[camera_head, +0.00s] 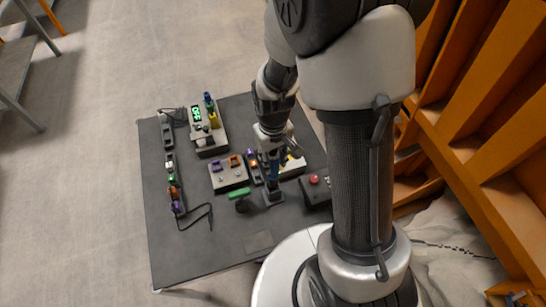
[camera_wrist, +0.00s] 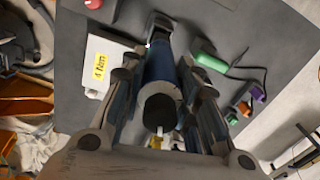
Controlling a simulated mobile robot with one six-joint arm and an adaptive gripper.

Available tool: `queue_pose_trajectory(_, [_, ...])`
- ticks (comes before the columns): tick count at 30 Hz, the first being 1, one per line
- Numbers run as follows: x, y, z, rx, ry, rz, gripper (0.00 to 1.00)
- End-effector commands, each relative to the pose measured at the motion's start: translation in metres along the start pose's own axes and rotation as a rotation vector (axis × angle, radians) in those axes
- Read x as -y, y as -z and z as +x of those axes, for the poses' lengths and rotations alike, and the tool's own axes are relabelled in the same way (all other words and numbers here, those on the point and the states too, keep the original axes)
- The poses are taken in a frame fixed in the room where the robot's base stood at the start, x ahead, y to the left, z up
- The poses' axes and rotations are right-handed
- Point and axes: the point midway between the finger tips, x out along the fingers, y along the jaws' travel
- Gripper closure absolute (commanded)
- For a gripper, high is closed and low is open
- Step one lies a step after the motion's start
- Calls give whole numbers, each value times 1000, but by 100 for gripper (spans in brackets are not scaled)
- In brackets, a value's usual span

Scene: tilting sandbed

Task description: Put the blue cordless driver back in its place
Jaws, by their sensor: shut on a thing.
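The blue cordless driver (camera_head: 274,170) hangs below my gripper (camera_head: 272,158) in the head view, roughly upright. Directly under it is a small dark block (camera_head: 273,198) on the grey tabletop; I cannot tell whether the driver touches it or sits in it. In the wrist view my gripper (camera_wrist: 159,66) is shut around the driver, with a finger on each side. The driver's blue body (camera_wrist: 157,62) and its dark round end show there. Its far end is partly hidden.
The grey table (camera_head: 165,250) has free room at the front. A green cylinder (camera_head: 239,194) lies left of the driver, and a box with a red button (camera_head: 314,180) stands right. Panels with coloured parts (camera_head: 229,173) stand behind. An orange rack (camera_head: 480,150) is at right.

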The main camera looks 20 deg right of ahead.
Motion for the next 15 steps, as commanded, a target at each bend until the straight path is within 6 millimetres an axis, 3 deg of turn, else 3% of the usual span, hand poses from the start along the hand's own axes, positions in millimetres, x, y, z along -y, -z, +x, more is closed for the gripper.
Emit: queue_pose_trajectory(15, [0,0,7,-1,0,0,98])
